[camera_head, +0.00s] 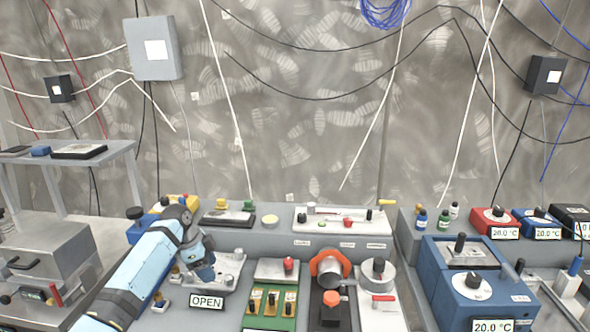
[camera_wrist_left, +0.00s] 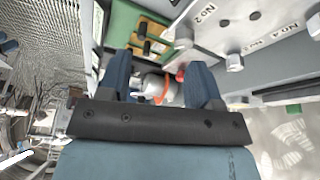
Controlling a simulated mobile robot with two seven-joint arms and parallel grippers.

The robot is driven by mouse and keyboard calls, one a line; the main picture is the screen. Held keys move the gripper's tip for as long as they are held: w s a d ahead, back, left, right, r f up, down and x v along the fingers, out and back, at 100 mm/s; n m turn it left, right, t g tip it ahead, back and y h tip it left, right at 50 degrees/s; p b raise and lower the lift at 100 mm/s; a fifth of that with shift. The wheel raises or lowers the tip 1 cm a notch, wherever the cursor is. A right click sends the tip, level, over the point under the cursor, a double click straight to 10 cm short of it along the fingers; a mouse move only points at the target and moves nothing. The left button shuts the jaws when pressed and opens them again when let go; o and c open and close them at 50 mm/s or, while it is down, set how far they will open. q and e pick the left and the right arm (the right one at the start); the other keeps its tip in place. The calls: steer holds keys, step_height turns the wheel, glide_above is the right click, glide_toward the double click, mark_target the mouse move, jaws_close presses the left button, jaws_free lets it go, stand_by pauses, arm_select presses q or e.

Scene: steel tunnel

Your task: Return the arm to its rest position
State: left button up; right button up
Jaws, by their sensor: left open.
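My left arm (camera_head: 145,272) comes in from the lower left of the head view and bends down at the wrist over the bench. My left gripper (camera_head: 205,272) hangs at a grey plate (camera_head: 232,266) behind the OPEN sign (camera_head: 206,301); whether it touches the plate is unclear. In the left wrist view the two dark blue fingers of my left gripper (camera_wrist_left: 161,75) stand apart with nothing held between them. A grey cylinder with an orange ring (camera_wrist_left: 162,88) shows beyond the gap. My right gripper is in neither view.
A green switch board (camera_head: 270,303), an orange-ringed device (camera_head: 330,268) and a blue box (camera_head: 470,285) crowd the bench to the right. A grey shelf (camera_head: 70,160) stands at the left. Cables hang on the steel wall; the air above the bench is mostly free.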

arm_select(q)
steer(key=s+d+f, duration=0.1)
steer(key=s+f, duration=0.2)
steer(key=s, duration=0.1)
steer(key=s+d+f+n, duration=0.1)
steer(key=s+f, duration=0.2)
steer(key=s, duration=0.1)
steer(key=s+d+f+n, duration=0.1)
steer(key=s+f, duration=0.3)
steer(key=shift+d+y, duration=0.2)
steer(key=shift+y, duration=0.1)
steer(key=s+f+n+t, duration=0.1)
steer(key=s+f+n, duration=0.3)
steer(key=s, duration=0.9)
steer(key=s+a+r+n+t+y, duration=0.15)
steer(key=s+r+n, duration=0.25)
steer(key=s, duration=0.8)
steer(key=s+a+r+n+y, duration=0.1)
steer(key=s+r+n+y, duration=0.15)
steer(key=s, duration=0.95)
steer(key=w+d+f+t+h+p, duration=0.2)
steer(key=w+d+t+h+p, duration=0.2)
steer(key=p, duration=0.7)
steer(key=w+d+t, duration=0.2)
steer(key=t, duration=0.1)
steer(key=shift+w+m+t, duration=0.35)
steer(key=shift+d, duration=0.1)
